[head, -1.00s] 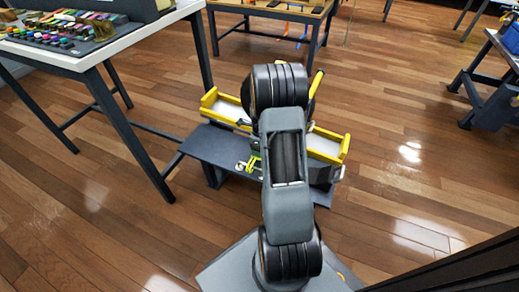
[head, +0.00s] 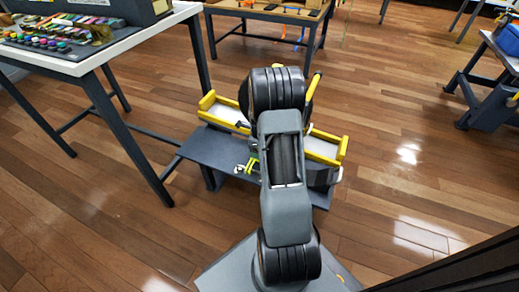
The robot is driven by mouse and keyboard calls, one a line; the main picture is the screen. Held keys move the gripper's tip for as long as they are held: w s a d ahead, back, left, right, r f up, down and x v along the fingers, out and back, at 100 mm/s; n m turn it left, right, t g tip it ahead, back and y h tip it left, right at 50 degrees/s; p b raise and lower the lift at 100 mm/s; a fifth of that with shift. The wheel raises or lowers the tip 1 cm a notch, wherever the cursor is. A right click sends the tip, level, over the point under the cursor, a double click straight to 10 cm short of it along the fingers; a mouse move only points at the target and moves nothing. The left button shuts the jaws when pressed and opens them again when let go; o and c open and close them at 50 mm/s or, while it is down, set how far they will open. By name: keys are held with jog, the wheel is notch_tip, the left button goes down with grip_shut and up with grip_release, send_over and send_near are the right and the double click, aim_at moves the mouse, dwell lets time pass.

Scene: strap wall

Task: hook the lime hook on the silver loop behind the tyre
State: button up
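A small lime piece (head: 251,165), which looks like the lime hook, shows just left of my arm over the dark grey bench (head: 205,150). A small pale piece (head: 238,168) is beside it; I cannot tell whether it is metal or part of the hook. My arm covers the middle of the bench. I cannot make out the tyre or the silver loop, and whatever is behind the arm is hidden. My gripper is hidden too, so I cannot see whether it holds anything.
A yellow-edged tray (head: 207,101) with a pale floor runs along the bench and comes out right of my arm. A white-topped table (head: 95,58) with coloured items stands at left. Another table (head: 262,14) is behind. A blue-grey stand (head: 490,80) is at right. Wooden floor between is clear.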

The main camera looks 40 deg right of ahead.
jog(key=o, duration=1)
jog(key=shift+o, duration=0.2)
jog(key=shift+r, duration=0.1)
notch_tip(320, 180, up, 14)
jog(key=p, duration=0.5)
jog(key=shift+f, duration=0.2)
jog(key=s+a+r+n+t+p, duration=0.1)
jog(key=a+r+n+p, duration=0.35)
jog(key=r, duration=0.35)
jog(key=s+a+r+n+p, duration=0.1)
jog(key=a+r+n+p, duration=0.2)
jog(key=r+p, duration=0.4)
jog(key=s+a+r+n+t+p, duration=0.1)
jog(key=a+r+n+p, duration=0.3)
jog(key=r, duration=0.5)
jog(key=s+a+r+n+p, duration=0.5)
jog(key=a+r+n+p, duration=0.1)
jog(key=r+n, duration=0.3)
jog(key=s+a+r+n+t+p, duration=0.1)
jog(key=s+a+r+n+p, duration=0.5)
jog(key=r+n+p, duration=0.3)
jog(key=shift+r+n+t, duration=0.3)
jog(key=shift+r+n, duration=0.25)
jog(key=shift+r, duration=0.6)
